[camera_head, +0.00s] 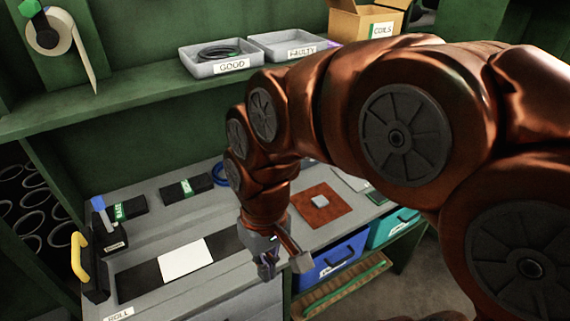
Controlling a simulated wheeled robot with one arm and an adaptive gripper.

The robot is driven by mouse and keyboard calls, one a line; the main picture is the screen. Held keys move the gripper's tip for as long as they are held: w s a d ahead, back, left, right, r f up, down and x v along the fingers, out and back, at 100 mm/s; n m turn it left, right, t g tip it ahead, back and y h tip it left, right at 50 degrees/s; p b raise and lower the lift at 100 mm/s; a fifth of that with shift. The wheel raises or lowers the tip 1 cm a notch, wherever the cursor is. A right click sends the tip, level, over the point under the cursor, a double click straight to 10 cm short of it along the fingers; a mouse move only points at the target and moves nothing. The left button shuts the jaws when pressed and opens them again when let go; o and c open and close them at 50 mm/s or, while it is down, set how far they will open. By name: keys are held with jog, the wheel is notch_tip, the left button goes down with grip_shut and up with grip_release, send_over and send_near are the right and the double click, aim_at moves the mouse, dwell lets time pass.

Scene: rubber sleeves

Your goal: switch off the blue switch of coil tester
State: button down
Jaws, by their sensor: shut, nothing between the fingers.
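A blue-topped lever (98,203), which looks like the blue switch, stands upright at the left end of the grey bench. It rises from a small dark unit (113,242) with a label too small to read; this seems to be the coil tester. My gripper (283,264) points down over the bench's front edge, well to the right of the blue lever and apart from it. It is shut and holds nothing. My arm covers much of the right half of the view.
A black device with a yellow handle (79,256) stands just in front of the blue lever. A white sheet (187,259) lies on a dark strip between lever and gripper. Green-labelled black boxes (186,188) sit behind. Trays marked GOOD (216,72) and FAULTY (287,57) stand on the shelf above.

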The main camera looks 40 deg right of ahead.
jog(key=w+d+r+t+y+b, duration=0.15)
jog(key=w+d, duration=0.25)
jog(key=w, duration=0.6)
jog(key=w+d+r+t+y+b, duration=0.1)
jog(key=w+d+r+t+y, duration=0.2)
jog(key=w, duration=0.7)
jog(key=w+d+f+m, duration=0.1)
jog(key=w+d, duration=0.1)
jog(key=d, duration=0.6)
jog(key=w+d+f+m+t+h+b, duration=0.1)
jog(key=w+d+m, duration=0.1)
jog(key=d, duration=0.6)
jog(key=w+d+f+m+t+h, duration=0.1)
jog(key=w+d, duration=0.2)
jog(key=d, duration=0.6)
jog(key=shift+w+f+m, duration=0.25)
jog(key=shift+w+m, duration=0.05)
jog(key=shift+w, duration=0.1)
jog(key=shift+f+t, duration=0.1)
jog(key=shift+t, duration=0.15)
jog(key=s+a+p+x, duration=0.1)
jog(key=s+p+x, duration=0.1)
jog(key=x, duration=1)
jog(key=shift+a+f+p, duration=0.25)
jog(key=shift+f+p, duration=0.45)
jog(key=shift+p, duration=0.15)
